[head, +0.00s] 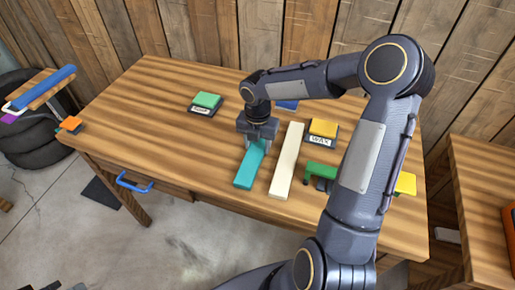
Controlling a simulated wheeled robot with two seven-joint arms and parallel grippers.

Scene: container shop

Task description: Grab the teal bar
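The teal bar (248,172) lies on the wooden table (150,110), its near end toward the front edge. My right gripper (259,144) points down at the bar's far end. Its fingers are at the sides of that end and hide part of it. I cannot tell whether they press on the bar or stand apart from it. The bar appears to rest on the table. My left gripper is not in view.
A cream bar (287,160) lies close right of the teal bar. Yellow (323,128) and green (207,100) blocks sit on labelled dark bases. A green piece (320,169) lies partly behind my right arm. A blue drawer handle (134,183) sticks out in front.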

